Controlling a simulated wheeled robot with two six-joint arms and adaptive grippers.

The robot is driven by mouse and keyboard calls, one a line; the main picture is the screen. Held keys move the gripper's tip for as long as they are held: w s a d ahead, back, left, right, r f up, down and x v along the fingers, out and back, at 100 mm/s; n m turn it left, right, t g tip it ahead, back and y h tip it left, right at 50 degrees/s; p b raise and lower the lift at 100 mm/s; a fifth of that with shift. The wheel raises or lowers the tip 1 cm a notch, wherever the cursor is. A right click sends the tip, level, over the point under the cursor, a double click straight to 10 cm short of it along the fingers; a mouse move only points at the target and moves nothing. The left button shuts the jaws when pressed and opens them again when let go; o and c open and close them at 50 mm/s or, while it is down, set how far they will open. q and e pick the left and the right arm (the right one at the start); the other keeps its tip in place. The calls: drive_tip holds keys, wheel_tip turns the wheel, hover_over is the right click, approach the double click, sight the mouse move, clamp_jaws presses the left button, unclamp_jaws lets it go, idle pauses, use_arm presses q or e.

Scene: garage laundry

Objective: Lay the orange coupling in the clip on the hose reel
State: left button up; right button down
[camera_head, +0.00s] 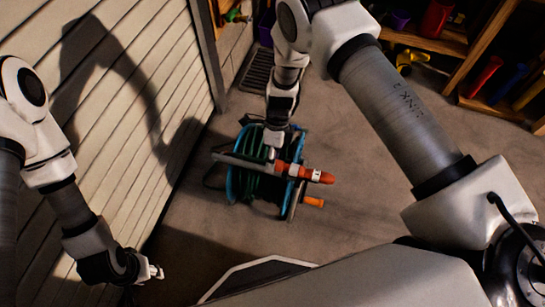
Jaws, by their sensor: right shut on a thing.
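The hose reel (234,183) stands on the floor in the middle of the head view, with blue sides and green hose wound on it. The orange coupling (312,174), with a pale band near its right end, lies sideways over the reel's top right. My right gripper (273,150) reaches down from above and is shut at the coupling's left end; the fingertips are partly hidden. A grey bar (238,161) crosses the top of the reel. I cannot make out the clip. My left gripper (153,272) is low at the left, away from the reel; its finger gap is unclear.
An orange handle (314,202) sticks out at the reel's lower right. A slatted wall (125,130) rises on the left. Wooden shelves (430,40) with coloured items stand at the upper right. A dark floor grate (257,72) lies behind the reel. The floor right of the reel is clear.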

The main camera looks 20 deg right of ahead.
idle(0.4)
drive_tip(key=c, duration=0.7)
unclamp_jaws()
drive_tip(key=v, duration=1.2)
drive_tip(key=shift+s, duration=0.1)
